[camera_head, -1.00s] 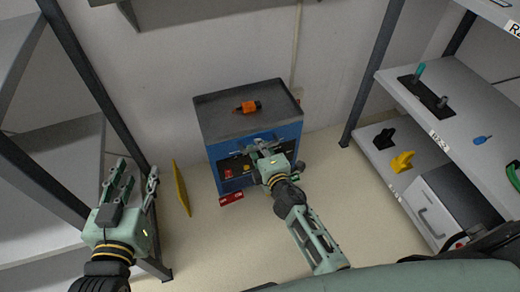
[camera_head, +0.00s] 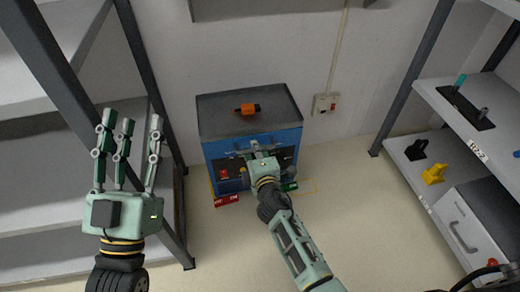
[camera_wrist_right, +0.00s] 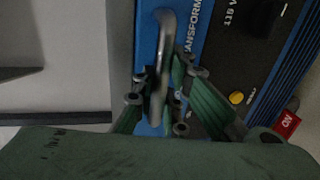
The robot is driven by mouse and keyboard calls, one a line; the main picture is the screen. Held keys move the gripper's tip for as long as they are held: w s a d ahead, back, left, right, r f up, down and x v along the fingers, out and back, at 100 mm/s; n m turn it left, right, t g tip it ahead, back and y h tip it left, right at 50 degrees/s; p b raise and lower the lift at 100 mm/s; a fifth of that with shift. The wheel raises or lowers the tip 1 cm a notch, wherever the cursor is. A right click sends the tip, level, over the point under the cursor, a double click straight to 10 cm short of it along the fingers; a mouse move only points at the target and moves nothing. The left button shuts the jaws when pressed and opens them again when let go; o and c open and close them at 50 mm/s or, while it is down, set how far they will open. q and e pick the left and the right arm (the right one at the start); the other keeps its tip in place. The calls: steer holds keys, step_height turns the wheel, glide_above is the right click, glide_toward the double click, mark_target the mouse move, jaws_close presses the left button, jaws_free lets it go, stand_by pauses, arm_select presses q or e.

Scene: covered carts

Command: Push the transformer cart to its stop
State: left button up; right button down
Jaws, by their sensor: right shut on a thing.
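The transformer cart (camera_head: 222,117) is a blue box with a dark grey top, standing on the floor close to the back wall. Its front carries a metal handle bar, seen in the right wrist view (camera_wrist_right: 167,40) beside part of the word "TRANSFORMER". My right gripper (camera_head: 257,150) is shut on this handle; its fingers (camera_wrist_right: 160,97) wrap around the bar in the wrist view. My left gripper (camera_head: 130,125) is open and empty, fingers spread, left of the cart. The stop itself cannot be made out.
An orange object (camera_head: 248,109) lies on the cart top. Red (camera_head: 227,200) and green (camera_head: 289,186) tags and thin yellow floor lines lie at the cart's foot. Shelving stands left (camera_head: 172,215) and right (camera_head: 402,165). A wall box (camera_head: 325,105) is right of the cart.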

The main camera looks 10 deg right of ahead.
steer(key=shift+s+a+f, duration=0.1)
steer(key=shift+a, duration=0.25)
steer(key=c, duration=1.9)
jaws_free()
steer(key=shift+a, duration=0.1)
steer(key=shift+c, duration=0.2)
steer(key=shift+o, duration=0.9)
steer(key=shift+d, duration=0.2)
steer(key=v, duration=1.2)
